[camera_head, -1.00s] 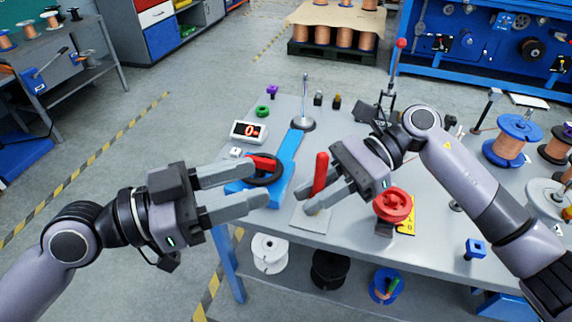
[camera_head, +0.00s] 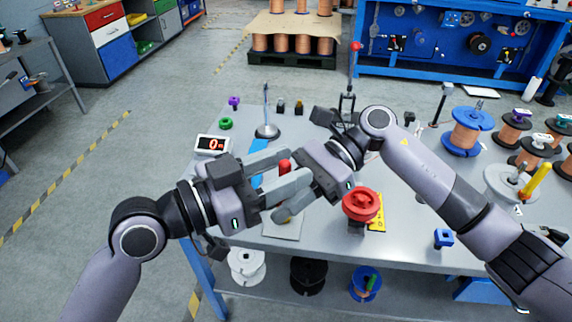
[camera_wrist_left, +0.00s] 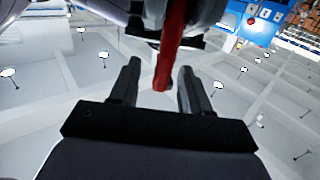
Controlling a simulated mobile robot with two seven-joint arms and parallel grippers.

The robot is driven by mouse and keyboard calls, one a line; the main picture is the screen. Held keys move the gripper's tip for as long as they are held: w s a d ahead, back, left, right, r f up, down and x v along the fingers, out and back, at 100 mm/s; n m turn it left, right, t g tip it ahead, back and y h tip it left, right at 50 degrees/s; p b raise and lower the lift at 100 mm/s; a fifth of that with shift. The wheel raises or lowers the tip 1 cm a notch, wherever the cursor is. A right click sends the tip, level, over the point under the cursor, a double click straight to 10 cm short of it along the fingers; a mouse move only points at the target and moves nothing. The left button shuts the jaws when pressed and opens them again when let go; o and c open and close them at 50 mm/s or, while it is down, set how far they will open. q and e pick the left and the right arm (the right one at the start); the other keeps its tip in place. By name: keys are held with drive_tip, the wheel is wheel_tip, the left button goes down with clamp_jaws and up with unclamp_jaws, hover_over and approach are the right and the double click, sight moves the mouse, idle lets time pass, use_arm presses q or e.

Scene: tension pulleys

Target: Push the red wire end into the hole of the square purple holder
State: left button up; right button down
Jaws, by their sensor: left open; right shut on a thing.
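A metal post on a round base (camera_head: 267,131) stands behind my grippers. A red spool (camera_head: 360,204) is right of them. Several copper spools crowd the right side.

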use_arm(q)
drive_tip(key=shift+w+d, duration=0.15)
drive_tip(key=shift+d, duration=0.2)
clamp_jaws()
use_arm(e)
drive_tip(key=c, duration=0.9)
unclamp_jaws()
